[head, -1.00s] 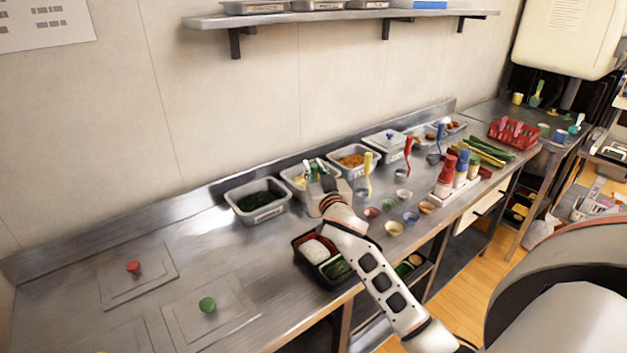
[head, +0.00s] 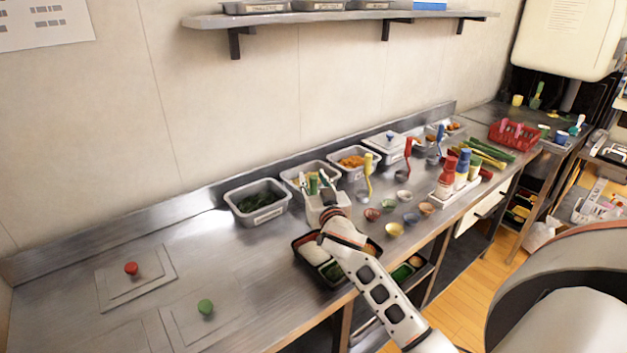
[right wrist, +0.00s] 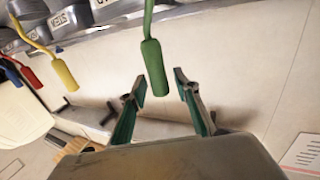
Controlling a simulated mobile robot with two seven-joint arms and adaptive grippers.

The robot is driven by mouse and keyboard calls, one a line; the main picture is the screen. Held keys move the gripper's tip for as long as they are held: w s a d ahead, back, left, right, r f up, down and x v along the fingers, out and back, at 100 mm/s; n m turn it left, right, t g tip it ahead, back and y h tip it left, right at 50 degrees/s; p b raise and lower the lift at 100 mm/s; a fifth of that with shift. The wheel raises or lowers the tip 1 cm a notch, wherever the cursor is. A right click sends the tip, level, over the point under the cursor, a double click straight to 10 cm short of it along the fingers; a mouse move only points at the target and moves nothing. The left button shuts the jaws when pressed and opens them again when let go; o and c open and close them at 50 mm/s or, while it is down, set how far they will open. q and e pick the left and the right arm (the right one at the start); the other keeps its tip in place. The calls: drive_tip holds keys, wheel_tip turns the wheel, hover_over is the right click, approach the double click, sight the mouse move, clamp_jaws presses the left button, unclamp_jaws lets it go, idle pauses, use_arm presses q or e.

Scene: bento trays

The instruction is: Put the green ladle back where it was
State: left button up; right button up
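The green ladle's handle (right wrist: 153,65) comes down from the top in the right wrist view, its end between my right fingertips with gaps on both sides. In the head view the green handle (head: 313,185) shows at my right gripper (head: 315,182), in front of the second steel tray (head: 291,187) with pale yellow food. My right gripper (right wrist: 162,88) is open. The ladle's bowl is hidden, so I cannot tell what it rests in. My left gripper is not in view.
A yellow ladle (head: 368,168) stands to the right, with red and blue ladles beyond. A tray of dark greens (head: 266,214) is to the left. A black bento box (head: 341,282) lies under my right arm. Small bowls and squeeze bottles (head: 462,168) stand further right.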

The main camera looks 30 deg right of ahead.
drive_tip(key=shift+r, duration=0.3)
drive_tip(key=v, duration=1.2)
drive_tip(key=shift+f, duration=0.15)
